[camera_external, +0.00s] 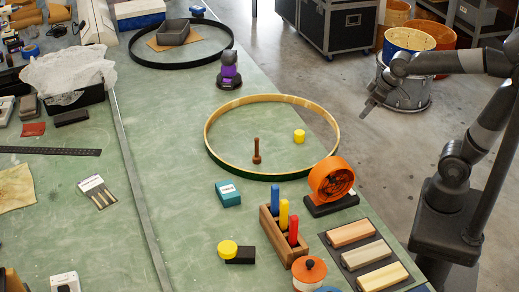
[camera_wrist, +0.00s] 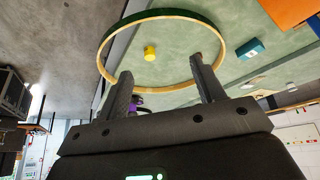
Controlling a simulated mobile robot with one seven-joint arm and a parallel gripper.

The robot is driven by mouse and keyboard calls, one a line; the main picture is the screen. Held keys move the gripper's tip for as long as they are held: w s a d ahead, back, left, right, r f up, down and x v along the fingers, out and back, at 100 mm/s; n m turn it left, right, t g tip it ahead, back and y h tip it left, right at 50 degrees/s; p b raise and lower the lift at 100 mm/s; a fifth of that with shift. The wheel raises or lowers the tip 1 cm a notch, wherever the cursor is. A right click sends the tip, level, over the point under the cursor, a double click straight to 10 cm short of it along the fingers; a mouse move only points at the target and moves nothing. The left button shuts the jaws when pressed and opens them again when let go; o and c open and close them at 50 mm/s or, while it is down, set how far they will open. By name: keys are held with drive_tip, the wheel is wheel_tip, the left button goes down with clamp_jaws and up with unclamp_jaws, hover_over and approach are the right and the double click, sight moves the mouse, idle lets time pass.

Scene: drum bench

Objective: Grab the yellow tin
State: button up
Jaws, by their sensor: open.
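A small yellow tin (camera_external: 299,136) stands on the green bench inside a large wooden hoop (camera_external: 207,140), near the hoop's right side. In the wrist view the yellow tin (camera_wrist: 150,53) also shows inside the hoop (camera_wrist: 104,68), beyond my fingers and between their lines. A second yellow round piece (camera_external: 227,249) lies by a black block at the front of the bench. My gripper (camera_external: 370,104) is off the bench's right edge, apart from the tin. In the wrist view my gripper (camera_wrist: 160,68) has its two fingers spread with nothing between them.
A brown peg (camera_external: 257,151) stands in the hoop left of the tin. An orange tape roll (camera_external: 332,180) stands just in front of the hoop, and a teal box (camera_external: 228,194) at its front left. Drums (camera_external: 404,92) stand on the floor beyond my gripper.

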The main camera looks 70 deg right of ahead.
drive_tip(key=w+d+f, duration=0.2)
drive_tip(key=w+f, duration=0.1)
drive_tip(key=w, duration=0.4)
drive_tip(key=w+d+f, duration=0.2)
drive_tip(key=w+f, duration=0.1)
drive_tip(key=w, duration=0.3)
approach(300, 132)
drive_tip(key=shift+g, duration=0.4)
drive_tip(key=x, duration=0.2)
drive_tip(key=w+x, duration=0.1)
drive_tip(key=x, duration=0.2)
drive_tip(key=shift+a+r, duration=0.1)
drive_tip(key=shift+s+x, duration=0.2)
drive_tip(key=shift+x, duration=2.5)
drive_tip(key=c, duration=1)
drive_tip(key=shift+c, duration=0.4)
drive_tip(key=shift+r, duration=0.15)
